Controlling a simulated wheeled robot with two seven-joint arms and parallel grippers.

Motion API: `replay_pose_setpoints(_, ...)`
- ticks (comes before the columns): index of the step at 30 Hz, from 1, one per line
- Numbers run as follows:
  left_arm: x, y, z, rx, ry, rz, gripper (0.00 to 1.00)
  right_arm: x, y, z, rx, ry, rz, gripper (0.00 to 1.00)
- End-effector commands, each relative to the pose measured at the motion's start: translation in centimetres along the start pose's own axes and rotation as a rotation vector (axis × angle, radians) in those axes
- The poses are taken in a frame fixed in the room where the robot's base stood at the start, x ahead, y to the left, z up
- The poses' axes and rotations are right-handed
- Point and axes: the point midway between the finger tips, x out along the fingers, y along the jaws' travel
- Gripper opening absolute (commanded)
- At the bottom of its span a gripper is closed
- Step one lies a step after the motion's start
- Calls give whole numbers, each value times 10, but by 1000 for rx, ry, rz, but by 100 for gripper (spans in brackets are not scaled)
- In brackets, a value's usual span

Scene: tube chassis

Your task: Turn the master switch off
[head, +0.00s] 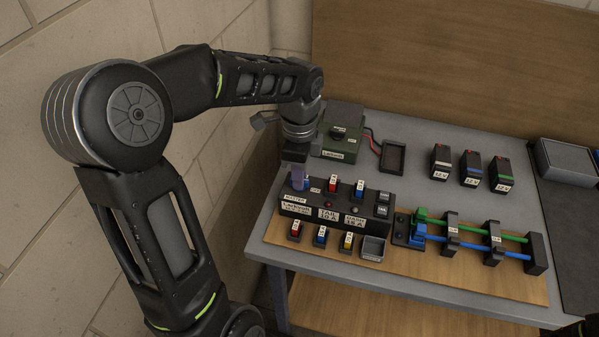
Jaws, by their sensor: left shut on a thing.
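The dark fuse panel (335,203) stands near the left end of the bench, with a MASTER label at its left end. The master switch (297,186) is at that end, mostly hidden by my gripper; I cannot read its on or off position. My left gripper (299,180) reaches down from above and is shut on the master switch.
Small coloured fuses and a grey tray (373,248) lie in front of the panel. Rods with green and blue handles (470,237) stand to the right. A green box (342,132) and several dark blocks (471,168) are behind. A wall is close at left.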

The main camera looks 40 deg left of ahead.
Motion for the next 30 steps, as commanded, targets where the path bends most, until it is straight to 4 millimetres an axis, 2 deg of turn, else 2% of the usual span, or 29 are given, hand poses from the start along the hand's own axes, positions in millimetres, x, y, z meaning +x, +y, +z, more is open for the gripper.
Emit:
replay_pose_setpoints(6, 0, 0, 0, 64, 0, -1, 0, -1, 0, 0, 0, 0, 1, 36)
replay_pose_setpoints(19, 0, 0, 0, 78, 0, -1, 0, -1, 0, 0, 0, -1, 0, 36)
replay_pose_setpoints(20, 0, 0, 0, 78, 0, -1, 15, -1, 0, 0, 0, -1, 0, 36)
replay_pose_setpoints(27, 0, 0, 0, 76, 0, -1, 35, -1, 0, 0, 0, 0, 0, 36)
replay_pose_setpoints(30, 0, 0, 0, 76, 0, 0, 36, -1, 0, 0, 0, 0, 0, 36)
